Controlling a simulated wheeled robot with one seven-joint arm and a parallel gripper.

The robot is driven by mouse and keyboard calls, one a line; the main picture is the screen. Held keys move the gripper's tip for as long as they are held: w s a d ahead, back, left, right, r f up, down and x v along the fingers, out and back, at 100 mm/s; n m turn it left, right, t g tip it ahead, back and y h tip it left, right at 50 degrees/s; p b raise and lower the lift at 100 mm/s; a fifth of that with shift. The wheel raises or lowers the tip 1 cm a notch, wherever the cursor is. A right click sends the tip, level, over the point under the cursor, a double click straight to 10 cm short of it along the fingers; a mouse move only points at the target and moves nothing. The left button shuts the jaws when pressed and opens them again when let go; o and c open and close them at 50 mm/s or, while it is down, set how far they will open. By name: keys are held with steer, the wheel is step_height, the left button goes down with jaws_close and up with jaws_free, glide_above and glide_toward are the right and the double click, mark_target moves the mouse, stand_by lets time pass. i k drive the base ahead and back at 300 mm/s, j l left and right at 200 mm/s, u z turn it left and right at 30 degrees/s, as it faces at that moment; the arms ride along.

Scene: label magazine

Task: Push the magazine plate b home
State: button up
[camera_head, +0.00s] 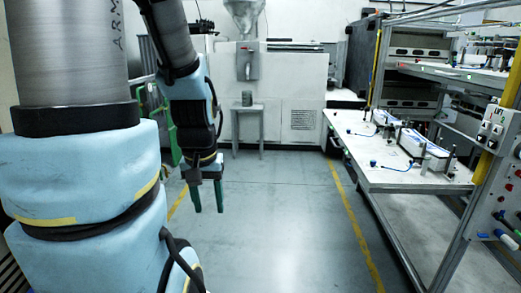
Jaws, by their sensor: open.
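My gripper (207,203) hangs at the left of the middle, over the open floor. Its two green fingers point down, stand apart and hold nothing. On the workbench to the right are two white label magazines with dark posts, a nearer one (424,152) and a farther one (386,121). A blue knob on a thin rod (374,163) lies left of the nearer magazine, and a similar blue knob (349,131) lies left of the farther one. I cannot tell which part is magazine plate b. My gripper is well left of the bench, touching nothing.
The workbench (383,178) has bare top along its left edge. A grey post with switches (490,133) stands at the right. The floor (285,215) between is clear.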

mark_target(392, 175)
steer(key=i+j+z, duration=0.1)
steer(key=i+z, duration=0.3)
steer(key=i+j+z, duration=0.35)
steer(key=i, duration=0.2)
steer(key=i+j+z, duration=0.4)
steer(key=i+l, duration=0.05)
steer(key=l, duration=0.05)
